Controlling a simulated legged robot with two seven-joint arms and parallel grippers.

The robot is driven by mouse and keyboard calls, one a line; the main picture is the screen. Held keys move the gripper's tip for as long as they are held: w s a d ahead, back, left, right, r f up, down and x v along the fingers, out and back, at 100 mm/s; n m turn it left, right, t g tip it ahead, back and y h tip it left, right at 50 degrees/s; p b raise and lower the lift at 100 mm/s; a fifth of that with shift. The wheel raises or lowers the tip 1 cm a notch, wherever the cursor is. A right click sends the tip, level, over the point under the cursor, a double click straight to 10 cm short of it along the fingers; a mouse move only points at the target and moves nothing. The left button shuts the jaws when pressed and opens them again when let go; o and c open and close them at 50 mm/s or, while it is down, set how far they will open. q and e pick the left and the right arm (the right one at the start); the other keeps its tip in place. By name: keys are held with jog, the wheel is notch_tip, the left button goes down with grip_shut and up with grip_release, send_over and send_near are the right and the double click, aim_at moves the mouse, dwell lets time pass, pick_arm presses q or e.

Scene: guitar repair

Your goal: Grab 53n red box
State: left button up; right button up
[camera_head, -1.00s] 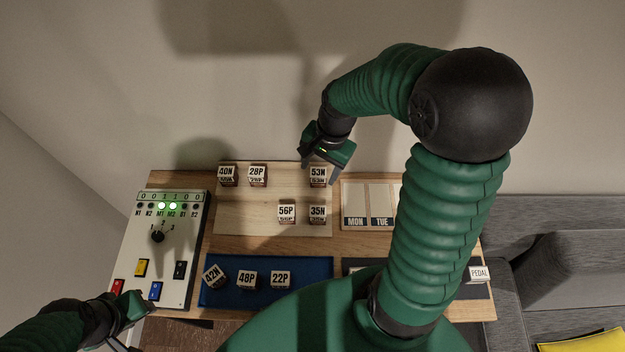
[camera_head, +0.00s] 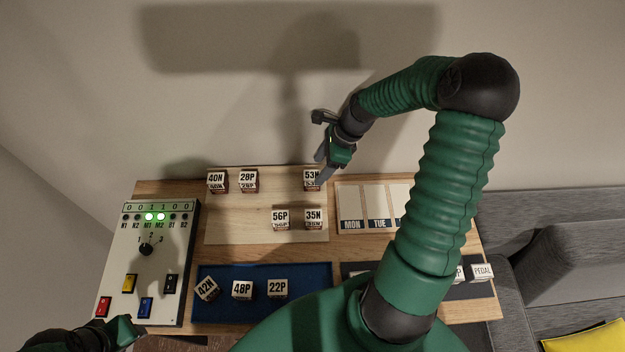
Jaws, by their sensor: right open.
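The 53N box (camera_head: 311,180) stands at the back right of the pale wooden board (camera_head: 265,205). Its white top label shows, and little of its sides can be seen. My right gripper (camera_head: 322,171) is open, with its fingers pointing down right at the box's right side. One finger overlaps the box's edge in the picture; I cannot tell whether it touches. My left gripper (camera_head: 128,330) is at the lower left, by the front of the switch panel. Its jaws are not clear.
Boxes 40N (camera_head: 217,181) and 28P (camera_head: 248,180) stand left of it; 56P (camera_head: 280,218) and 35N (camera_head: 314,217) stand in front. A blue mat (camera_head: 320,290) holds several boxes. The switch panel (camera_head: 150,265) is left, the MON/TUE tray (camera_head: 352,205) right.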

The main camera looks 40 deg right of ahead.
aim_at(314, 174)
jog(key=a+f, duration=0.1)
jog(key=f, duration=0.2)
jog(key=w+a+f, duration=0.1)
jog(key=shift+a+f, duration=0.15)
jog(key=shift+a, duration=0.2)
jog(key=shift+w+d+f, duration=0.1)
jog(key=shift+f, duration=0.05)
jog(key=shift+d, duration=0.15)
jog(key=shift+c, duration=1.6)
grip_shut()
